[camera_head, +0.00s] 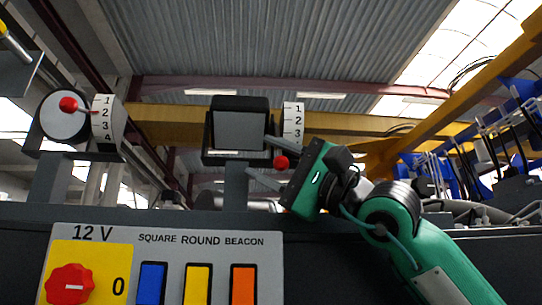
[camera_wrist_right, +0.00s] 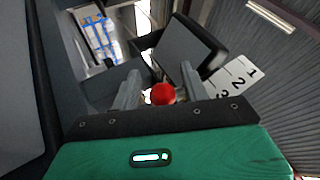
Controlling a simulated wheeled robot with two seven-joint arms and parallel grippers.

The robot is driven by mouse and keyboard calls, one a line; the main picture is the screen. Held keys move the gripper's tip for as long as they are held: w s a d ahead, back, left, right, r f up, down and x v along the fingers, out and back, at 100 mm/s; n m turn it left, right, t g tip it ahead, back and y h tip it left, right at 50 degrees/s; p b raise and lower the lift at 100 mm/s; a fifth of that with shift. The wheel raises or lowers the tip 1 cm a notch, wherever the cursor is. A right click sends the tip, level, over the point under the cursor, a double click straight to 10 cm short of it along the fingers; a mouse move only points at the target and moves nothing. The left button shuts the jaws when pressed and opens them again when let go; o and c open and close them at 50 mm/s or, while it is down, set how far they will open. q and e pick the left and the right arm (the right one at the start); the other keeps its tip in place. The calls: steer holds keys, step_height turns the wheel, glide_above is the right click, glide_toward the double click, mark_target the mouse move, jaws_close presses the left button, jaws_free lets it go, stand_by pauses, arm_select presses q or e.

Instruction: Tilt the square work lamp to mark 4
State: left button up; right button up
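The square work lamp (camera_head: 240,128) stands on a post behind the panel, its grey face toward me. The number plate (camera_head: 293,122) at its right side shows 1, 2 and 3; no 4 can be made out there. A red ball knob (camera_head: 281,162) sits below the plate. My right gripper (camera_head: 262,159) reaches in from the right, one finger above the knob and one below. In the right wrist view the red knob (camera_wrist_right: 162,94) lies between the two spread fingers, with gaps at both sides. My left gripper is out of view.
A round lamp (camera_head: 63,117) with its own red knob and number plate (camera_head: 103,118) stands at the left. In front is a 12 V panel (camera_head: 180,240) with a red rotary knob (camera_head: 70,286) and blue, yellow and orange switches. Blue racks (camera_head: 520,100) stand far right.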

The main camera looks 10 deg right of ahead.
steer(key=shift+s+d, duration=0.25)
steer(key=shift+s, duration=0.1)
steer(key=b+v, duration=0.1)
steer(key=v, duration=0.1)
steer(key=b+v, duration=0.1)
steer(key=v, duration=0.1)
steer(key=b+v, duration=0.1)
steer(key=v, duration=0.2)
steer(key=shift+w+f, duration=0.25)
steer(key=shift+f, duration=0.05)
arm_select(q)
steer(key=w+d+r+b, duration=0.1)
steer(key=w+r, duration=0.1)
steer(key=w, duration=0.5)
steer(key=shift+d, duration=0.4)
arm_select(e)
steer(key=v, duration=0.6)
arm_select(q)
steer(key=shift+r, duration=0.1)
